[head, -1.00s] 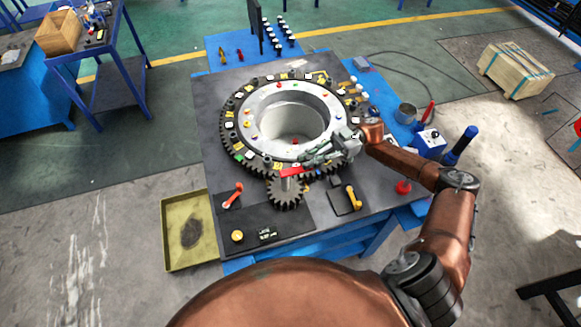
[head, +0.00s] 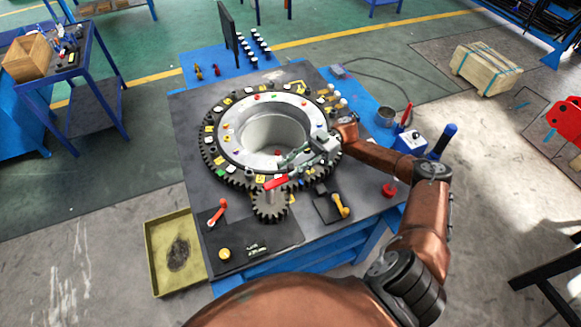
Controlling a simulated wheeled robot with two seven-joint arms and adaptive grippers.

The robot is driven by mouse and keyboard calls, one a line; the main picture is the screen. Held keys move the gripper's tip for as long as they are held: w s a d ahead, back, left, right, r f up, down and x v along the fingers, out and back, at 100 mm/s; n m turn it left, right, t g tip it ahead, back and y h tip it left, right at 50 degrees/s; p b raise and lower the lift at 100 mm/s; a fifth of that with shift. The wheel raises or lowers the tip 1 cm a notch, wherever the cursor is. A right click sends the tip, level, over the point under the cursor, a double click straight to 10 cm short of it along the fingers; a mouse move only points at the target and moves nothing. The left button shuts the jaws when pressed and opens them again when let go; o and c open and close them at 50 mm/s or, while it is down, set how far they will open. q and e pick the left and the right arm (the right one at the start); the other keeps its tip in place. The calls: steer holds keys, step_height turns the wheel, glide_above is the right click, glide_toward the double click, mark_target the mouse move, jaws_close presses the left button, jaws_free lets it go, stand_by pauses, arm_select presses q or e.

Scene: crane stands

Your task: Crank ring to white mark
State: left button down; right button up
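The large toothed ring (head: 207,158) lies flat on the grey table, with white, yellow and coloured pieces around its rim. A small pinion gear (head: 269,208) meshes at its front edge. A red crank arm (head: 276,183) sits above the pinion and points right. My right gripper (head: 290,168) reaches in from the right over the ring's front edge. Its fingers close around the arm's outer end and hide the crank's grip. A green piece (head: 221,172) shows at the ring's front left. Which white piece is the mark, I cannot tell. My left gripper is out of view.
A red-handled lever (head: 217,213) and a yellow-handled lever (head: 341,205) flank the pinion. A yellow tray (head: 160,285) lies at lower left.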

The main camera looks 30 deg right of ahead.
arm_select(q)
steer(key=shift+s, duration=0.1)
arm_select(e)
steer(key=shift+o, duration=0.4)
steer(key=shift+s, duration=0.1)
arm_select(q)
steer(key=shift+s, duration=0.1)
arm_select(e)
steer(key=d, duration=0.7)
steer(key=shift+w+d, duration=0.25)
steer(key=shift+w, duration=0.1)
